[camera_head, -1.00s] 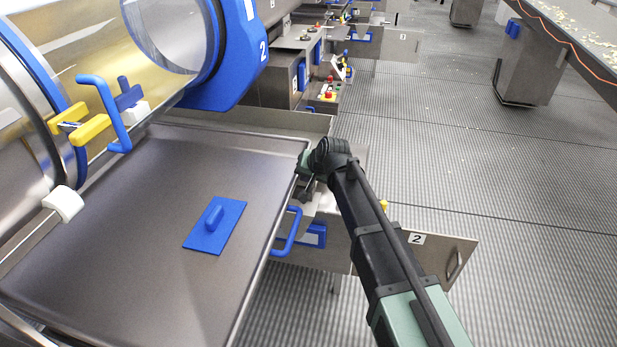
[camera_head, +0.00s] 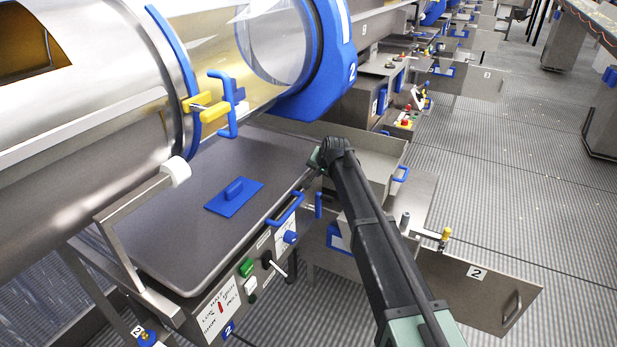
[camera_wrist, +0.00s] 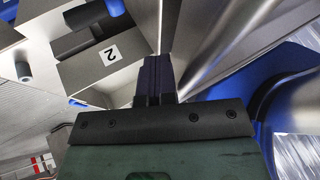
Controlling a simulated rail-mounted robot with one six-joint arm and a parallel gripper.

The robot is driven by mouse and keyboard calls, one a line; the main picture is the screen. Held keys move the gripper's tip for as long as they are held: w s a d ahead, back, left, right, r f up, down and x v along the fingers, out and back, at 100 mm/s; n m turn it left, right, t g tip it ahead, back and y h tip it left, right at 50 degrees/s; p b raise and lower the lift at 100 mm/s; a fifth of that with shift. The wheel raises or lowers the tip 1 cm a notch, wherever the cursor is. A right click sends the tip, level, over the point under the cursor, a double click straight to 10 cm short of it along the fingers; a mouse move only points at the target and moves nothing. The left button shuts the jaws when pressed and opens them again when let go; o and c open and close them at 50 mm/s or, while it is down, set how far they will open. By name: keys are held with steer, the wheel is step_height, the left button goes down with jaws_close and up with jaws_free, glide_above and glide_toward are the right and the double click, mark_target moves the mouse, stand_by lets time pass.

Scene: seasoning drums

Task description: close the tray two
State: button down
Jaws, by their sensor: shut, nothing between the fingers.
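A steel panel with a "2" label (camera_head: 476,272) and a dark pull handle stands out at the lower right in the head view. Behind my arm an open steel tray (camera_head: 372,163) has a blue handle (camera_head: 401,174) at its right. I cannot tell for sure which of these is tray two. My gripper (camera_wrist: 156,75) is shut and empty in the wrist view, beside steel surfaces; a "2" label (camera_wrist: 110,54) shows to its left. In the head view my wrist is at the right edge of the flat steel top (camera_head: 190,225), and the fingertips are mostly hidden.
A large drum with a blue ring (camera_head: 330,60) stands at the left, above the flat top. Striped floor (camera_head: 510,190) is clear at right.

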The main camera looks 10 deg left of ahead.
steer(key=shift+w+a+r, duration=0.1)
steer(key=shift+w+a, duration=0.1)
steer(key=shift+a, duration=0.15)
stand_by(0.3)
